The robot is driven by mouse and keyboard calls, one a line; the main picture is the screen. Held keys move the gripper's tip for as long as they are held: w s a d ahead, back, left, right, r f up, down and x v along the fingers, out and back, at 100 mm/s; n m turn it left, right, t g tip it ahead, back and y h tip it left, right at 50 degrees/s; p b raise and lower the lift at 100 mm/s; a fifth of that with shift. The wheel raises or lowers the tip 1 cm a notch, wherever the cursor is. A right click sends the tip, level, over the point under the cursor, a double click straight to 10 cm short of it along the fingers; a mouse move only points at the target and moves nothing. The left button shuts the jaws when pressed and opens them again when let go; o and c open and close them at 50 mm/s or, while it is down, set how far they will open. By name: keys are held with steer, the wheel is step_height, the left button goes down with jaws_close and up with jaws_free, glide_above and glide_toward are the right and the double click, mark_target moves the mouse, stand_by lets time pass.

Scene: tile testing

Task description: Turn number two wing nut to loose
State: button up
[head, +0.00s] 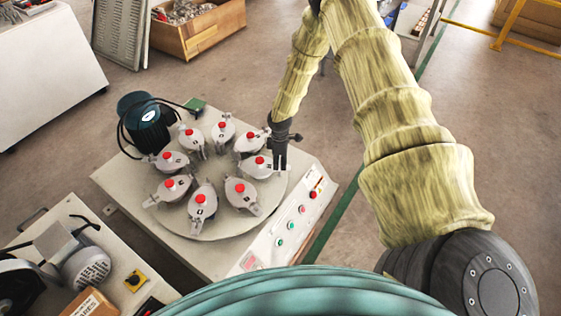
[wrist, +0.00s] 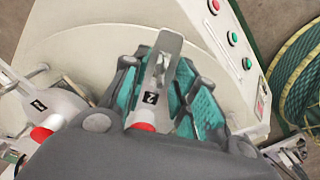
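The number two wing nut (wrist: 160,75) is a grey metal piece with a black label marked 2 and a red cap at its near end. In the wrist view it lies between the teal-padded fingers of my gripper (wrist: 158,90). The fingers stand on either side of it, with parts of the pad faces showing, so my gripper looks open around it; contact is hard to tell. In the head view my gripper (head: 281,160) points down at the right side of the round plate (head: 235,228), by a red-capped unit (head: 256,168).
Several similar red-capped units ring the plate; a neighbour (wrist: 50,112) sits close on the left in the wrist view. A control panel with buttons (head: 290,228) lies right of the plate. A dark green motor (head: 143,118) stands at the back left.

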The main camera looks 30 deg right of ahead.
mark_target(280, 163)
steer(key=shift+r, duration=0.1)
step_height(280, 163, up, 12)
stand_by(0.8)
steer(key=shift+a, duration=0.1)
stand_by(0.3)
